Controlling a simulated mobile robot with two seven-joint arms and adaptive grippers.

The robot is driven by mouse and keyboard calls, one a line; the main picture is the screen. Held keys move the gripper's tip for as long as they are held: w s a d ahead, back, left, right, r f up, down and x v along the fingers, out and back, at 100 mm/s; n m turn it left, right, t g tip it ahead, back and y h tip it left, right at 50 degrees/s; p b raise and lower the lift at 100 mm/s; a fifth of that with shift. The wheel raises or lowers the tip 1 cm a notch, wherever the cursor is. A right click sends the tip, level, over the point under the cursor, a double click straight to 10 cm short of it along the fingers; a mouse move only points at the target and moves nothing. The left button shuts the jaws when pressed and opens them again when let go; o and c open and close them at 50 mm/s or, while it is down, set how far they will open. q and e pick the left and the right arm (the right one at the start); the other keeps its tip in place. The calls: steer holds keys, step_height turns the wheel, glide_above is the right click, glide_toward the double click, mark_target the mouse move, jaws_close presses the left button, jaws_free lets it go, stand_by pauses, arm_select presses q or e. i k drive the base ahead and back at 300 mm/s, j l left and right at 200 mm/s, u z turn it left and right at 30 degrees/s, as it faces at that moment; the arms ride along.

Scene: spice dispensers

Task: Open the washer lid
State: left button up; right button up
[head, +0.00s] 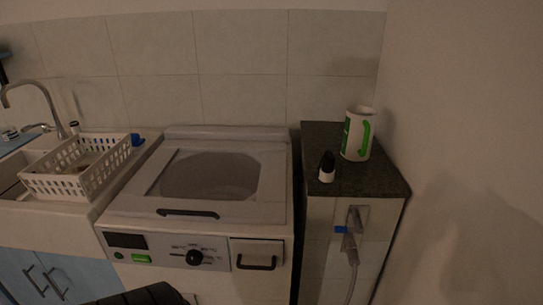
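The white top-loading washer (265,215) stands in the middle of the head view, against the tiled wall. Its lid (150,188) lies flat and looks shut, with a large dark window (210,175) in it. A dark handle (188,213) runs along the lid's front edge. The front panel has a display, a green button, a black knob (194,257) and a drawer with a dark handle (257,263). A dark part of my own body shows at the bottom edge, in front of the washer. I see neither gripper's fingertips.
A dark-topped cabinet (355,188) stands right of the washer, carrying a white-and-green jug (357,134) and a small black-and-white bottle (327,167). A plug with a cable (350,245) is on its front. To the left are a white dish rack (75,168) and a sink tap (42,95).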

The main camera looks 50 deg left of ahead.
mark_target(270, 207)
steer(key=u, duration=2.15)
